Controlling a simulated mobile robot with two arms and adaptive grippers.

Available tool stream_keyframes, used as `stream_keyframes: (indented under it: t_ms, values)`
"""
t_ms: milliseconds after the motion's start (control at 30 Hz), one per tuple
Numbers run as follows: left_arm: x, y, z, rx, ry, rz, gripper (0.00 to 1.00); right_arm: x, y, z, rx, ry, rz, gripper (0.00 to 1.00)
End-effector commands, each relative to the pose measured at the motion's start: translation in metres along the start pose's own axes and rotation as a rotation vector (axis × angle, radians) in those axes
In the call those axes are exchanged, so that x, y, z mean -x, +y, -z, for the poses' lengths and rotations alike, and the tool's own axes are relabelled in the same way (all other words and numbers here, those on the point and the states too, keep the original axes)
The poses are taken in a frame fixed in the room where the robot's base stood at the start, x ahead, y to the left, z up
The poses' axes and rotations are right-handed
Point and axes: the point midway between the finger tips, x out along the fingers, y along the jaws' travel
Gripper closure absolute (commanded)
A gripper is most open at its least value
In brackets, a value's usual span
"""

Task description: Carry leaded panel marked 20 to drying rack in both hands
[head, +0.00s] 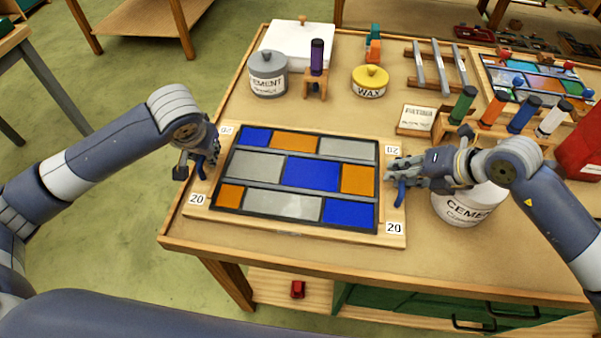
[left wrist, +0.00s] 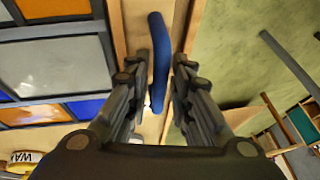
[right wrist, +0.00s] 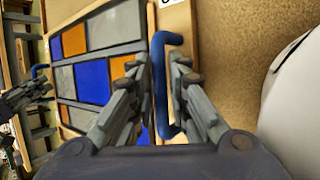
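The leaded panel (head: 310,174) has blue, orange and grey panes in dark leading. It lies flat on a wooden board (head: 290,231) with 20 labels at its corners, at the bench's front left. Blue handles stand at the board's left and right sides. My left gripper (head: 203,158) is closed around the left handle (left wrist: 160,60), which shows between its fingers in the left wrist view. My right gripper (head: 397,176) is closed around the right handle (right wrist: 160,85). I cannot pick out a drying rack with certainty.
A white cement tub (head: 463,207) stands close beside my right gripper. Behind the panel are a grey cement pot (head: 268,75), a yellow-lidded wax pot (head: 370,81) and a wooden rack with grey bars (head: 440,65). Open green floor (head: 90,95) lies left of the bench.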

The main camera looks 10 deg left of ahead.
Motion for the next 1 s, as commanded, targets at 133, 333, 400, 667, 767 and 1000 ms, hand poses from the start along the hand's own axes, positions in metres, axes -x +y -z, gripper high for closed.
stream_keyframes:
  t_ms: [133,333,400,667,767,1000]
  values:
    - [-0.0013,0.0003,0.0001,-0.001,0.001,-0.001,0.79,-0.0013,0.0001,0.0001,0.001,0.0,0.0,0.84]
    - [-0.001,0.0003,0.0,-0.001,0.001,0.0,0.92,-0.0011,0.0,0.0003,0.0,0.001,0.0,0.97]
    - [-0.001,0.0003,0.0,-0.001,0.0,-0.001,1.0,-0.0011,0.0,0.0003,0.0,0.001,0.0,1.0]
    - [-0.0008,0.0002,0.0001,0.0,0.001,0.0,1.0,-0.001,-0.0001,0.0004,0.0,0.001,0.0,1.0]
    - [0.0021,-0.0008,0.0035,0.002,0.01,0.0,1.0,0.0017,0.0035,-0.0028,0.003,-0.007,-0.007,1.0]
    - [0.0043,-0.0014,0.0044,0.002,0.009,0.0,1.0,0.0036,0.0047,-0.0034,0.003,-0.006,-0.007,1.0]
